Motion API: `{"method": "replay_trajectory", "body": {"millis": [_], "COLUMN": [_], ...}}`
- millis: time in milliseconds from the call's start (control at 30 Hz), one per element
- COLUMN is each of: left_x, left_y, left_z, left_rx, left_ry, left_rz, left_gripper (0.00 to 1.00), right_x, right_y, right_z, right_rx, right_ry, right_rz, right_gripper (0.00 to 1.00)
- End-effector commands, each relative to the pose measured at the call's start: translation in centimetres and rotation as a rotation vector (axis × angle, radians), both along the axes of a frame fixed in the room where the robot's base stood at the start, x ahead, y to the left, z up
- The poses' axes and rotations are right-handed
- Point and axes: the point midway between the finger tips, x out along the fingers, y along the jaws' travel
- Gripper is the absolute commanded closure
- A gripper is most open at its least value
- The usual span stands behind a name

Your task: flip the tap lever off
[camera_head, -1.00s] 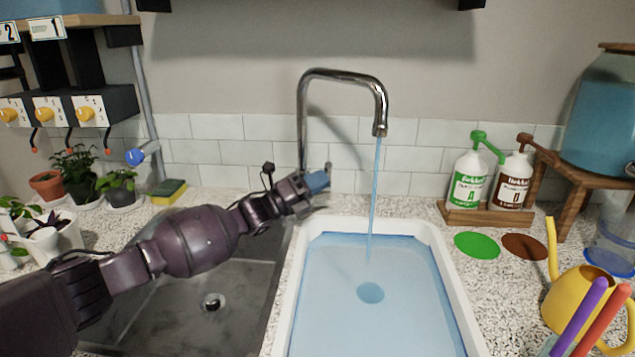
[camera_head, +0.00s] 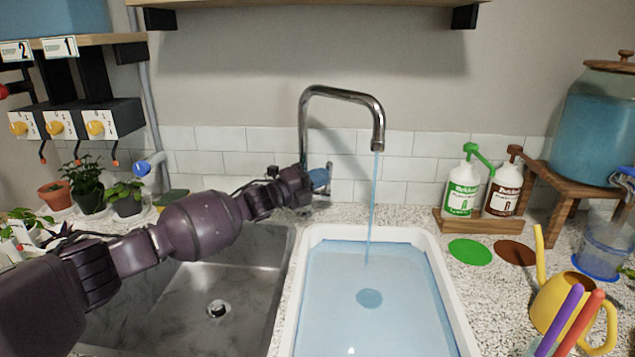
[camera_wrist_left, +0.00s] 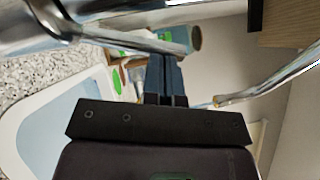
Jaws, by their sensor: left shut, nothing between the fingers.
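The chrome tap (camera_head: 345,93) stands behind the sink, and a thin water stream (camera_head: 371,205) runs from its spout into the white basin (camera_head: 437,240). My left gripper (camera_head: 320,178) is shut and empty, its blue fingers at the base of the tap, hiding part of it. In the left wrist view the shut fingers (camera_wrist_left: 168,78) point at a slim chrome rod, seemingly the tap lever (camera_wrist_left: 135,40), which crosses just beyond their tips. I cannot tell whether they touch. The spout (camera_wrist_left: 265,85) shows at the right there. My right gripper is out of view.
An empty steel sink (camera_head: 240,262) lies under my left arm. Two pump bottles (camera_head: 462,190) stand on a wooden tray at right, near a yellow watering can (camera_head: 570,305).

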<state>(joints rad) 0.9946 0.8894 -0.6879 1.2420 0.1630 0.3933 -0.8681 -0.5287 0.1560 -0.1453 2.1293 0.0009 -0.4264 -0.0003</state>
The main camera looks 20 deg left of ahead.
Motion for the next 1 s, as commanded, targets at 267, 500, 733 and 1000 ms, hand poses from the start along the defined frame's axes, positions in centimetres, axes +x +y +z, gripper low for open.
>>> {"method": "replay_trajectory", "body": {"millis": [267,500,733,1000], "left_x": [1.7,2.7,3.1,3.2], "left_y": [0.4,0.6,0.7,0.8], "left_z": [1.0,1.2,1.5,1.8], "left_rx": [-0.038,-0.038,-0.038,-0.039], "left_ry": [0.129,0.130,0.128,0.125], "left_rz": [-0.001,-0.002,-0.004,-0.003], "left_gripper": [1.00,1.00,1.00,1.00], "right_x": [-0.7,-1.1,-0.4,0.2], "right_y": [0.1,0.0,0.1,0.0], "right_z": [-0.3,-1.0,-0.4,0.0], "right_rx": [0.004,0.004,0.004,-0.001], "right_ry": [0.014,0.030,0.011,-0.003], "right_rz": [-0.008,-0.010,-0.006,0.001], "right_gripper": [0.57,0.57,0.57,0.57]}}
